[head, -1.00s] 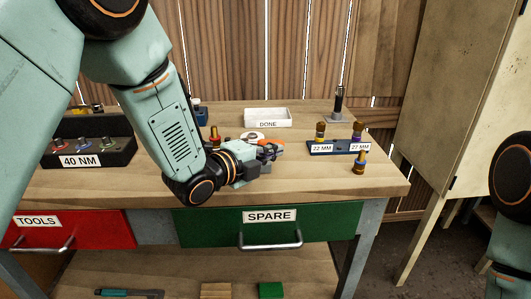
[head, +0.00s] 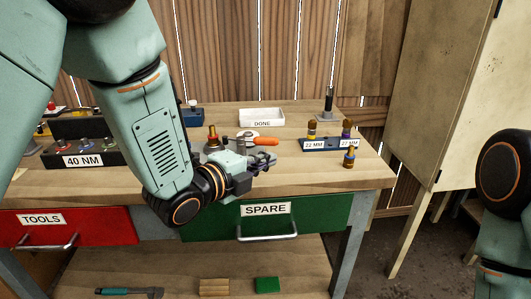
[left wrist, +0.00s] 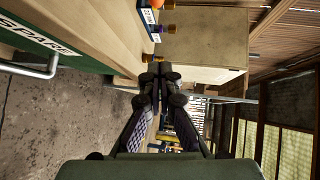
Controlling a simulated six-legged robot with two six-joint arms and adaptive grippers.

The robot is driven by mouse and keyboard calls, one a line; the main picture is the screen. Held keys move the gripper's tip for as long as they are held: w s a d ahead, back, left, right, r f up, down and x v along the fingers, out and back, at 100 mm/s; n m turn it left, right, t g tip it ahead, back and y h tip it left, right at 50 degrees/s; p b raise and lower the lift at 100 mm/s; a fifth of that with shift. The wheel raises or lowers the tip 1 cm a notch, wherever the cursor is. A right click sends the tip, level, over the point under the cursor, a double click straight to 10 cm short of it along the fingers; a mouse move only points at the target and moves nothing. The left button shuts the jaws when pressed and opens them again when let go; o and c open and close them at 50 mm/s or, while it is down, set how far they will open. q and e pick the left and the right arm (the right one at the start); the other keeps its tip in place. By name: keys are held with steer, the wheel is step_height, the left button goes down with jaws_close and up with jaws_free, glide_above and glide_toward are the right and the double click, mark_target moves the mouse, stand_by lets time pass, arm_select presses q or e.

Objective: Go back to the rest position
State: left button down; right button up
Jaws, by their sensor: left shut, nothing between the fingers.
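My left gripper (head: 262,165) is shut and empty in the head view, just above the front edge of the workbench (head: 340,176), over the green SPARE drawer (head: 310,214). In the left wrist view the left gripper (left wrist: 158,72) shows its two fingers together with nothing between them. The bench edge, the drawer handle (left wrist: 38,66) and the floor lie to the left of the fingers there. My right gripper is not in view; only part of my right arm shows at the right edge of the head view.
A red TOOLS drawer (head: 100,225) is at left. A beige cabinet (head: 440,90) stands at right.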

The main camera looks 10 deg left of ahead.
arm_select(q)
steer(key=s+r, duration=0.1)
steer(key=s, duration=0.4)
steer(key=s+a+f+n+g+y, duration=0.3)
steer(key=s+a+f+n, duration=0.1)
steer(key=f+n, duration=0.5)
steer(key=s+a+f+n+g+y, duration=0.3)
steer(key=s+a+f+n, duration=0.15)
steer(key=f+n, duration=0.4)
steer(key=s+a+f+n+g, duration=0.1)
steer(key=s+f+n+g, duration=0.1)
steer(key=s+f, duration=0.3)
steer(key=s+a+f+n+g+y, duration=0.1)
steer(key=s+f, duration=0.4)
steer(key=s, duration=0.6)
steer(key=s+a+f+n+g, duration=0.2)
steer(key=s+f+n+g, duration=0.1)
steer(key=s+f, duration=0.3)
steer(key=s+g, duration=0.1)
steer(key=s, duration=0.1)
steer(key=shift+s+a+n+g+y, duration=0.2)
steer(key=shift+s+n+g+y, duration=0.1)
steer(key=shift+n+g, duration=0.1)
